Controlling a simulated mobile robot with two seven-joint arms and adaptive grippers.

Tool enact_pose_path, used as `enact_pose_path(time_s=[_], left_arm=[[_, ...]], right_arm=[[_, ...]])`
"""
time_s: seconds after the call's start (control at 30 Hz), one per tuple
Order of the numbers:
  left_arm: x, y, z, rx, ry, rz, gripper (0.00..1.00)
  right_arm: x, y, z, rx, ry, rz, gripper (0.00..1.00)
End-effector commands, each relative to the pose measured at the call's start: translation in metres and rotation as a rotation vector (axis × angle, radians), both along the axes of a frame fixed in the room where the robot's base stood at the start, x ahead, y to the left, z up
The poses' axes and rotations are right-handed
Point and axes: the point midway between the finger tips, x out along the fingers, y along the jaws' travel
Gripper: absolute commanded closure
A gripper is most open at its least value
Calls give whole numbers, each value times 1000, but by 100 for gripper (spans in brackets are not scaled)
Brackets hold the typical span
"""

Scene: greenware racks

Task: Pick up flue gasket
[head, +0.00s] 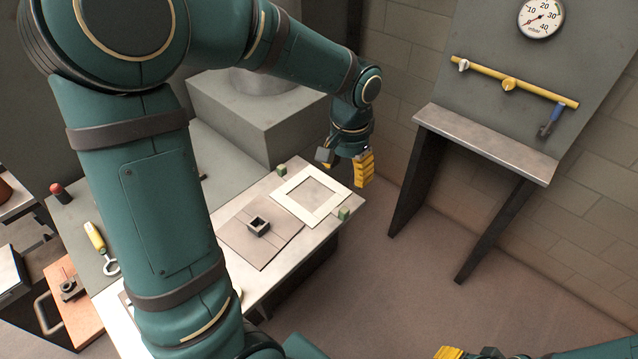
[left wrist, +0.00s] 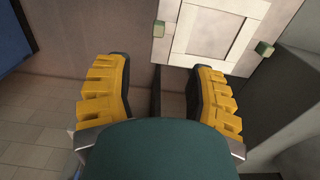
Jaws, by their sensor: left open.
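The flue gasket looks to be the flat, pale square frame (head: 329,209) lying on the right end of the workbench. It also shows at the top of the left wrist view (left wrist: 184,30). My left gripper (head: 345,164) hangs in the air near the bench's right end. In the left wrist view its yellow fingers (left wrist: 163,95) are wide apart with nothing between them, and the frame lies beyond the fingertips. Part of my right gripper (head: 466,352) shows at the bottom edge of the head view; its jaws are cut off.
Small green blocks (head: 344,213) (head: 281,169) sit by two corners of the frame. A brown plate (head: 240,238) with a dark square piece (head: 259,226) lies beside it. A grey block (head: 262,120) stands behind. A gauge panel (head: 480,60) with a ledge (head: 485,143) stands to the right.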

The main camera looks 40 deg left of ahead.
Motion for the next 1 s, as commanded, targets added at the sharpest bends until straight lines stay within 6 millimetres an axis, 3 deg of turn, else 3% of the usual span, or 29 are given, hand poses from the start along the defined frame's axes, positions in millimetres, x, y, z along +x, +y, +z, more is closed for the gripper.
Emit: enact_pose_path(time_s=[0.4,0.73,1.0], left_arm=[[-1,1,-72,2,7,0,45],[1,-1,-91,1,5,0,45],[4,-3,-129,1,7,1,45]], right_arm=[[3,0,-19,-1,-7,-2,53],[4,-1,-24,-2,-10,-2,53],[6,-1,-37,-3,-16,-3,53]])
